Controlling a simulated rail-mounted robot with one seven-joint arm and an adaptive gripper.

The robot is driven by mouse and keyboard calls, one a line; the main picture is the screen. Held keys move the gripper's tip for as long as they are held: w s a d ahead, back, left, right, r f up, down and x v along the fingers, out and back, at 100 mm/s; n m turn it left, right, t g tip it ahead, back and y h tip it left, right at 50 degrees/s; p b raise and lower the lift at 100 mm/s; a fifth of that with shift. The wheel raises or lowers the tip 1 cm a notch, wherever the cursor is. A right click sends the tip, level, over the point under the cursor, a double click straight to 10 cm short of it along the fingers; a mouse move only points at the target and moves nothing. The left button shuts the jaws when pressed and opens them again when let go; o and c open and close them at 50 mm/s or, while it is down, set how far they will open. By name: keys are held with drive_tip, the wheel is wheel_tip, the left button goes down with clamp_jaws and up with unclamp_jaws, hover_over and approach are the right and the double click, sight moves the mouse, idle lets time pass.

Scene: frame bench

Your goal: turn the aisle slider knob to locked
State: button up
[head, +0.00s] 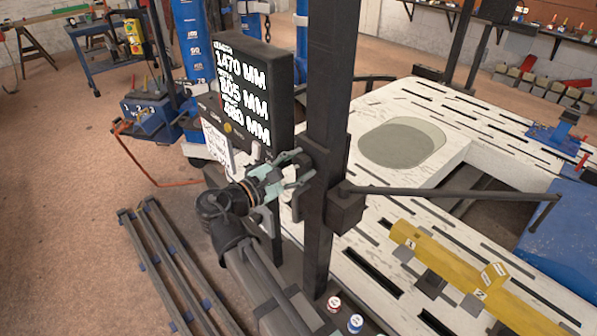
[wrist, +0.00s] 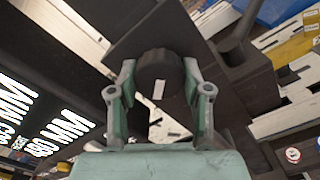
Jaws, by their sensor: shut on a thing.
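The aisle slider knob (wrist: 157,72) is a dark round knob with a ribbed rim and a pale mark on its face, in the wrist view. It sits on a dark block on the tall black post (head: 332,90). My gripper (wrist: 160,75) has one finger on each side of the knob and is shut on it. In the head view my gripper (head: 298,171) reaches the post's left side, and its fingers largely hide the knob. I cannot read a locked or unlocked marking.
A black display (head: 252,90) with white millimetre figures stands close left of my gripper. A dark bar (head: 450,192) extends right from the post's slider block (head: 345,211) over the white slotted bench (head: 420,95). A yellow beam (head: 450,262) lies at right. Dark rails (head: 160,262) lie on the floor.

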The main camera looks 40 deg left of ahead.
drive_tip(key=m+b, duration=0.4)
drive_tip(key=m, duration=0.1)
drive_tip(key=shift+f, duration=0.15)
drive_tip(key=shift+m+b, duration=1)
drive_tip(key=shift+m, duration=0.5)
drive_tip(key=shift+r, duration=0.2)
drive_tip(key=o, duration=1.2)
drive_tip(key=shift+c, duration=0.2)
drive_tip(key=v, duration=1.2)
drive_tip(key=shift+f, duration=0.1)
